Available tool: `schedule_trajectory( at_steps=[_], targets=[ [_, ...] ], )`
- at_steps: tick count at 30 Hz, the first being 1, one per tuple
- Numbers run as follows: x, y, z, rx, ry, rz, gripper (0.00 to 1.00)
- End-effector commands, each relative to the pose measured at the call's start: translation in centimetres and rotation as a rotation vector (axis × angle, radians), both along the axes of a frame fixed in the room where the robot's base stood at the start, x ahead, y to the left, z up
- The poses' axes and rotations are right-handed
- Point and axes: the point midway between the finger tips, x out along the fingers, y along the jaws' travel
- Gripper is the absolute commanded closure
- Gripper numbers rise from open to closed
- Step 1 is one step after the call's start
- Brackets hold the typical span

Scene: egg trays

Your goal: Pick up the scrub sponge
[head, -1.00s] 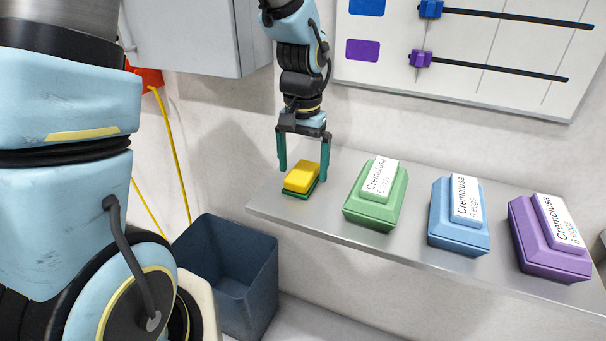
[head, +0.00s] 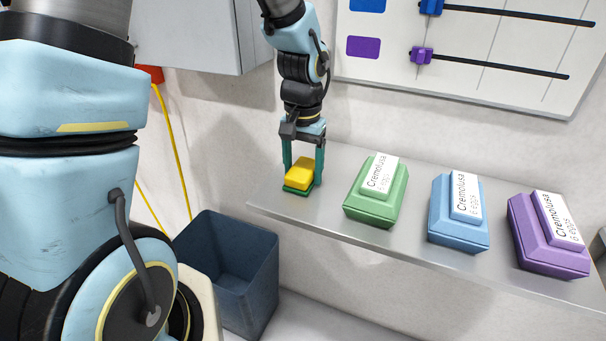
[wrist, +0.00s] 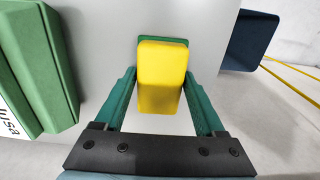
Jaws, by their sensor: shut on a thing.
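The scrub sponge (head: 299,175), yellow with a green underside, sits at the left end of the metal shelf. It also shows in the wrist view (wrist: 162,78), between the fingers. My gripper (head: 303,178) points down over it, with one green finger on each side, shut on the sponge. In the wrist view my gripper (wrist: 162,92) has its fingers along the sponge's two sides. I cannot tell whether the sponge is clear of the shelf surface.
The metal shelf (head: 335,212) also holds a green egg tray (head: 372,208), a blue one (head: 458,232) and a purple one (head: 545,255), in a row to the right. A dark blue bin (head: 235,285) stands below the shelf's left end. A slider panel (head: 480,55) hangs above.

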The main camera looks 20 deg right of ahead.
Motion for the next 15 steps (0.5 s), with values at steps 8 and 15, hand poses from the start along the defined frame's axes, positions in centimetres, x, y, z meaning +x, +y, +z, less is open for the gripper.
schedule_trajectory(
  at_steps=[8, 15],
  targets=[
    [0.0, 0.0, 0.0, 0.0, 0.0, 0.0, 0.84],
    [0.1, -0.1, 1.1, -0.003, -0.003, 0.001, 0.84]
  ],
)
